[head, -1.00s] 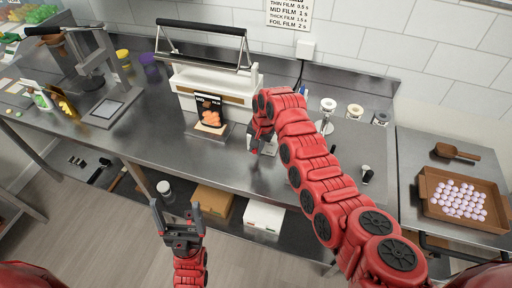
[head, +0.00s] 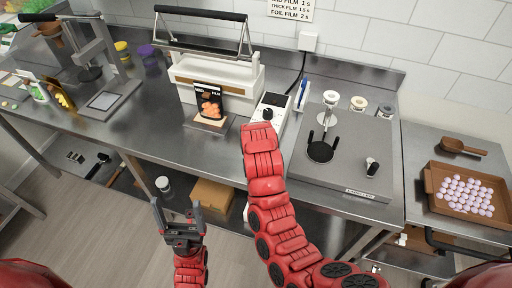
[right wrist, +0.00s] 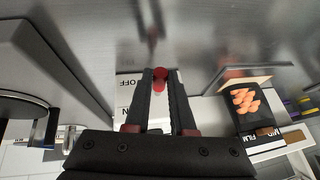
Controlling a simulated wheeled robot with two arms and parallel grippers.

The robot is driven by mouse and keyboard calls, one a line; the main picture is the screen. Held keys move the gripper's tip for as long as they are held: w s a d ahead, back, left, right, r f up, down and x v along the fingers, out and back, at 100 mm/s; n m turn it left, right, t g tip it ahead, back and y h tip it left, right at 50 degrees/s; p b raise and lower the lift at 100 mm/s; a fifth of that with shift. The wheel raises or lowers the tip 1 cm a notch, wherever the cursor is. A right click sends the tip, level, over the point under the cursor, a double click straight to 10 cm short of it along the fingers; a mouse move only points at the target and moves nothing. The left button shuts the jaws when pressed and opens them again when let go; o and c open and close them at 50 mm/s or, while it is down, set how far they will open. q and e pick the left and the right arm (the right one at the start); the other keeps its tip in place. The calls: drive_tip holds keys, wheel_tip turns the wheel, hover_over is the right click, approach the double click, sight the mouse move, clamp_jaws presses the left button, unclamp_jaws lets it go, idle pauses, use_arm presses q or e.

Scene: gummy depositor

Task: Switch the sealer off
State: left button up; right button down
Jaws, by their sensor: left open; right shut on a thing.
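The sealer (head: 213,80) is a white machine with a raised black handle bar, at the back of the steel counter. A white box (head: 268,110) with a dark screen stands at its right. My right arm covers the lower part of this box and hides its gripper in the head view. In the right wrist view my right gripper (right wrist: 160,82) is shut on a red knob (right wrist: 160,73). Beside it is a white plate (right wrist: 128,84) marked OFF, with another label partly hidden. My left gripper (head: 180,215) is open and empty, low in front of the counter.
A black pouch of orange gummies (head: 209,102) stands at the sealer's front and shows in the right wrist view. A grey labeller (head: 345,170) is close to the right of my right arm. A tray of pale sweets (head: 463,195) lies farther right.

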drive_tip(key=f+t+b, duration=0.1)
drive_tip(key=b, duration=0.1)
drive_tip(key=f+t+b, duration=0.1)
drive_tip(key=shift+s+f+t+h+b, duration=0.1)
drive_tip(key=shift+s+t+h+b, duration=0.1)
drive_tip(key=shift+t+h+b, duration=0.2)
drive_tip(key=shift+w+t+b, duration=0.1)
drive_tip(key=shift+t+b, duration=0.5)
drive_tip(key=shift+b, duration=0.25)
drive_tip(key=c, duration=0.8)
unclamp_jaws()
drive_tip(key=shift+o, duration=0.2)
